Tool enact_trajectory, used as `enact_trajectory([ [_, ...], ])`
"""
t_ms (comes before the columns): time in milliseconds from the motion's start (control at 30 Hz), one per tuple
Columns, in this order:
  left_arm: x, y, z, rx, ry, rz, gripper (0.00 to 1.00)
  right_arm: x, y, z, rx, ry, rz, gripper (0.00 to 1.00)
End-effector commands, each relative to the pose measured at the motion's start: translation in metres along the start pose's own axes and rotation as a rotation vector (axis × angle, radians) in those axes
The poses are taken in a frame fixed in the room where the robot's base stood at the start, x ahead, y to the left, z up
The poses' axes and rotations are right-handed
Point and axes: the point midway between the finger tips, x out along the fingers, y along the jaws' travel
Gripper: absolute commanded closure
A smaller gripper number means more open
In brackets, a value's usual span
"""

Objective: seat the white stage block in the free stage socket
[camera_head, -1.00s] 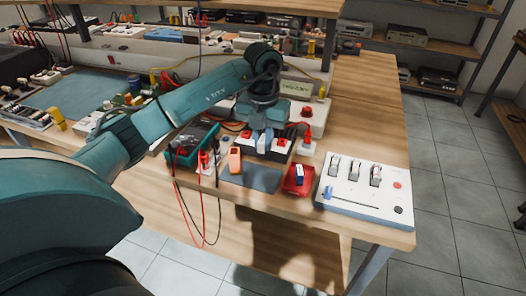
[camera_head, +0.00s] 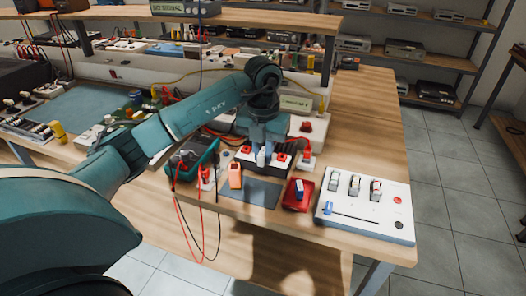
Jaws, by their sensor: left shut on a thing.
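My left gripper (camera_head: 263,147) points down over a black-and-white socket strip (camera_head: 274,169) near the front of the bench. It is shut on a small white block (camera_head: 261,158), which sits at the strip between two red blocks, one on the left (camera_head: 246,150) and one on the right (camera_head: 281,158). The fingers and block hide the socket there, so I cannot tell whether the block is fully seated. My right gripper is not in view.
In front are a grey mat (camera_head: 262,193), an orange device (camera_head: 235,176) and a red tray (camera_head: 290,203) with a blue-and-white piece. A white switch panel (camera_head: 375,220) is at right.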

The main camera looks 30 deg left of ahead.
Motion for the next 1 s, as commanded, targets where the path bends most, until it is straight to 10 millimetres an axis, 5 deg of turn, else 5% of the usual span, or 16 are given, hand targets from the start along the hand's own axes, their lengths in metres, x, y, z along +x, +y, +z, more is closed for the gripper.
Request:
enact_trajectory([
  [1000,-0.064,0.0,0.0,0.0,-0.001,0.0,1.0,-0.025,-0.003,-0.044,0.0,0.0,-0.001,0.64],
])
